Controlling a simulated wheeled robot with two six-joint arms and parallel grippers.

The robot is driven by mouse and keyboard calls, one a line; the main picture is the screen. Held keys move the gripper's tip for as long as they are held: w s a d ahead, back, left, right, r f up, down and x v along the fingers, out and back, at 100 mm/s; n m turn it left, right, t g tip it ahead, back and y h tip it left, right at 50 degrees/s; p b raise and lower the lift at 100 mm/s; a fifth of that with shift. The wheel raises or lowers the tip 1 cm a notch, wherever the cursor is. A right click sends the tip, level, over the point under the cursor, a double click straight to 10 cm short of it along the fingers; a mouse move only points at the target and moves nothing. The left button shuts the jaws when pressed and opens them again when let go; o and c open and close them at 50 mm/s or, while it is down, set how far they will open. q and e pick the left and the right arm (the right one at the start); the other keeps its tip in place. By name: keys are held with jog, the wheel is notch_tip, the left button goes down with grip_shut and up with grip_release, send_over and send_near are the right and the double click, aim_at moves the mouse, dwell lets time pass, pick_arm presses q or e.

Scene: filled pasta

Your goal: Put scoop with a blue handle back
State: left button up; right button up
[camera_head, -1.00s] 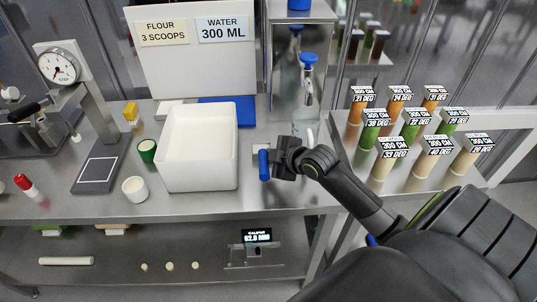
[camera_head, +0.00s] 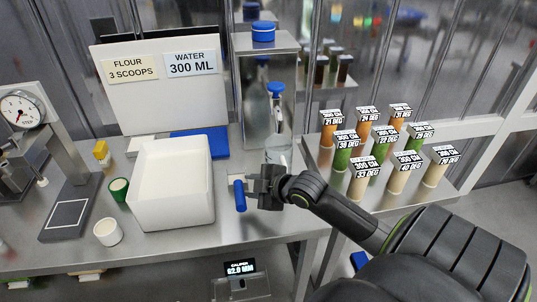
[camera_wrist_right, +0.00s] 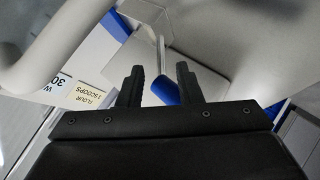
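The scoop's blue handle (camera_head: 239,196) is over the right part of the steel table, just right of the white bin. A pale piece (camera_head: 237,178) shows at its upper end. My right gripper (camera_head: 256,188) is right beside the handle, its fingers pointing left at it. In the right wrist view the two fingers (camera_wrist_right: 160,86) stand apart, and the blue handle (camera_wrist_right: 166,90) shows in the gap between them, nearer the right finger. A gap remains at the left finger, so the gripper looks open. My left gripper is out of view.
A white bin (camera_head: 172,218) stands left of the gripper. A clear bottle with a blue cap (camera_head: 277,140) stands close behind it. A white cup (camera_head: 108,232) and a green cup (camera_head: 119,190) are further left. Labelled cylinders (camera_head: 363,185) stand on the right.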

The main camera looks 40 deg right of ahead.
jog(key=v, duration=0.8)
jog(key=shift+s+p, duration=0.15)
jog(key=shift+p, duration=0.15)
jog(key=shift+d, duration=0.1)
jog(key=s+f+m+g+h, duration=0.1)
jog(key=s+f+m, duration=0.1)
jog(key=s+f, duration=0.1)
jog(key=s+a+f+m+g, duration=0.1)
jog(key=s+f+m, duration=0.1)
jog(key=s, duration=0.1)
jog(key=s+a+f+m+g+h, duration=0.1)
jog(key=s+f+m, duration=0.1)
jog(key=s+f, duration=0.1)
jog(key=shift+s+f+m+h, duration=0.1)
jog(key=shift+f+m+h, duration=0.2)
jog(key=shift+f, duration=0.1)
jog(key=s+a+f+m+g+h, duration=0.1)
jog(key=s+a+f+m+g, duration=0.15)
jog(key=s, duration=0.25)
jog(key=s+a+f+m+g, duration=0.1)
jog(key=s+f+m+g, duration=0.15)
jog(key=s, duration=0.25)
notch_tip(320, 180, down, 24)
jog(key=d+g, duration=0.1)
jog(key=d, duration=0.1)
jog(key=s+a+f+g, duration=0.1)
jog(key=s+f, duration=1.4)
jog(key=f, duration=0.1)
jog(key=shift+a+m+y, duration=0.35)
jog(key=shift+m+y, duration=0.05)
